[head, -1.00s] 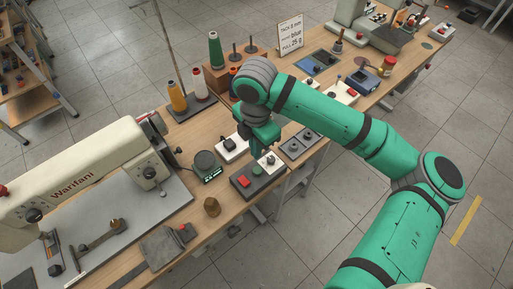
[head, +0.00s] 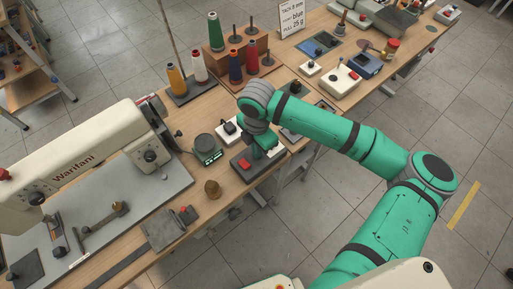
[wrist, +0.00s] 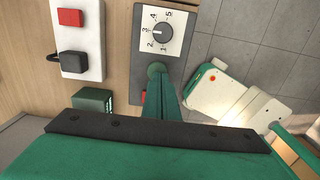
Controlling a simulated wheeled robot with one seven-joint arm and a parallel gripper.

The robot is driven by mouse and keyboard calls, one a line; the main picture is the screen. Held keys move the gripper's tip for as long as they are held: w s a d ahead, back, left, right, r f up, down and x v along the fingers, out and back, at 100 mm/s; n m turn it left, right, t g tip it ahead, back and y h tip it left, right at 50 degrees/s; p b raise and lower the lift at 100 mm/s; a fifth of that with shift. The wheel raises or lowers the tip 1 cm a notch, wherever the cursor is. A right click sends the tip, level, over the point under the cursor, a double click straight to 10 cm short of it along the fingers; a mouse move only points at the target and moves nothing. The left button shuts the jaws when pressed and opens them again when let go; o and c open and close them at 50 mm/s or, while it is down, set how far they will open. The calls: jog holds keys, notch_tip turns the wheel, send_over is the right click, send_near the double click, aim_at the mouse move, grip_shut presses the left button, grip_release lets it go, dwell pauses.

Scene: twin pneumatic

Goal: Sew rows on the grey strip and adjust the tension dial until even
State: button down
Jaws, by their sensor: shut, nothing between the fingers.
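The tension dial (wrist: 163,33) is a dark knob on a white plate numbered 1 to 5, on a dark grey control box (head: 236,154). Its mark is too small to read exactly. My gripper (wrist: 158,74) is shut and empty. Its tip is over the box beside the dial, where a round green button shows; I cannot tell whether it touches. A red button (head: 244,163) on the box shows left of my gripper in the head view. The dark grey strip (head: 118,265) lies at the bench's front edge, below the cream sewing machine (head: 75,168).
A white switch box (wrist: 78,40) is close by.

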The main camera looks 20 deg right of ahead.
jog(key=shift+f, duration=0.1)
notch_tip(320, 180, down, 2)
jog(key=shift+a+f, duration=0.1)
jog(key=shift+s+f, duration=0.1)
jog(key=shift+s, duration=0.05)
dwell(1.8)
notch_tip(320, 180, up, 15)
jog(key=shift+w+r, duration=0.2)
jog(key=shift+w, duration=0.05)
dwell(0.4)
dwell(0.3)
